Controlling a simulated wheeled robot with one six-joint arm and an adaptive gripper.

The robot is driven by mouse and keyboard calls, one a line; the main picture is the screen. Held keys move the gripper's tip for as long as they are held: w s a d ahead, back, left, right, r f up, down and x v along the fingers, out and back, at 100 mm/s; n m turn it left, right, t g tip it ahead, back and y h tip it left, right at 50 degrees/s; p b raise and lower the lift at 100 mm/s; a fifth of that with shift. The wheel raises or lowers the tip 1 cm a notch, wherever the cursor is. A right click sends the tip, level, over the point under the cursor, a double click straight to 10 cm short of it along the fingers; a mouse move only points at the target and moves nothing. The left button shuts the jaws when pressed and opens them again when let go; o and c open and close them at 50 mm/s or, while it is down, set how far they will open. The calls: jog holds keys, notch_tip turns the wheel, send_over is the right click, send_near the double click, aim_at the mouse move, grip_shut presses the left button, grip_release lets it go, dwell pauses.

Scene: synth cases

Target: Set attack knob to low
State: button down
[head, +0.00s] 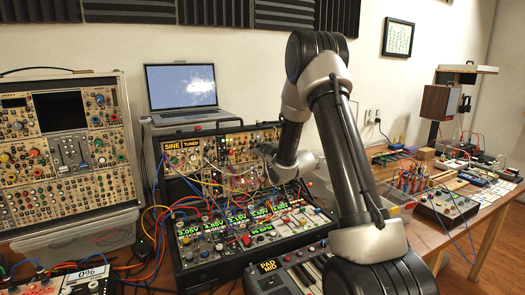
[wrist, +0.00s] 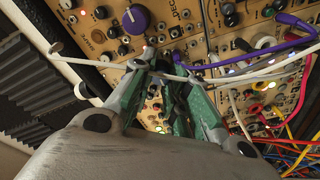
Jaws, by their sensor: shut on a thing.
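In the wrist view my gripper (wrist: 163,62) has its green-padded fingers brought close together against a tan synth panel (wrist: 205,45). They are shut on a small knob, mostly hidden between the fingertips. Its pointer and label cannot be read. A white cable crosses at the fingertips, and a large purple knob (wrist: 136,18) sits just above them, apart from the fingers. In the head view my arm reaches down to the cable-covered rack (head: 222,160) in the middle, and the fingertips are hidden there.
Purple, white, red and yellow patch cables hang close to the right of my gripper. A tan synth case (head: 62,150) stands at left. Keys and a lit mixer panel (head: 215,245) lie below. A workbench (head: 480,205) is at right.

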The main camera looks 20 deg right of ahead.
jog(key=c, duration=1.3)
grip_release()
jog(key=shift+c, duration=0.2)
jog(key=s+d, duration=0.1)
jog(key=s, duration=1.1)
jog(key=shift+d+r, duration=0.15)
jog(key=shift+r, duration=0.25)
